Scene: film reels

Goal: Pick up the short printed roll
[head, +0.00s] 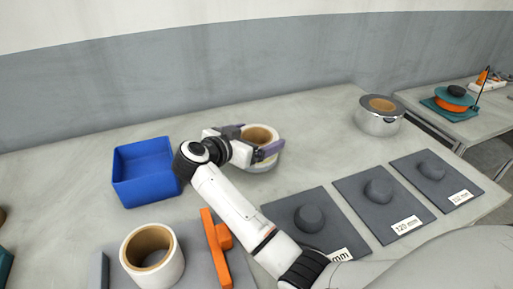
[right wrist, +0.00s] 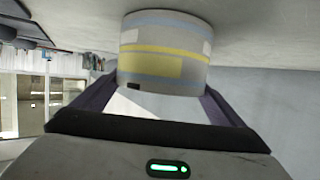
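The short printed roll (head: 261,163) is a pale ring with a brown core, standing on the table near the middle of the head view. The right wrist view shows its side (right wrist: 165,50) with yellow and blue bands. My right gripper (head: 252,142) is at the roll, with one purple finger on either side of it. In the right wrist view the fingers (right wrist: 161,88) reach close along both edges of the roll. Whether they press on it cannot be told. My left gripper is not in view.
A blue bin (head: 145,175) stands left of the roll. A white roll (head: 152,258) and an orange piece (head: 216,250) are in front. Dark labelled plates (head: 380,205) with round knobs lie to the right. A shiny roll (head: 379,116) stands behind them.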

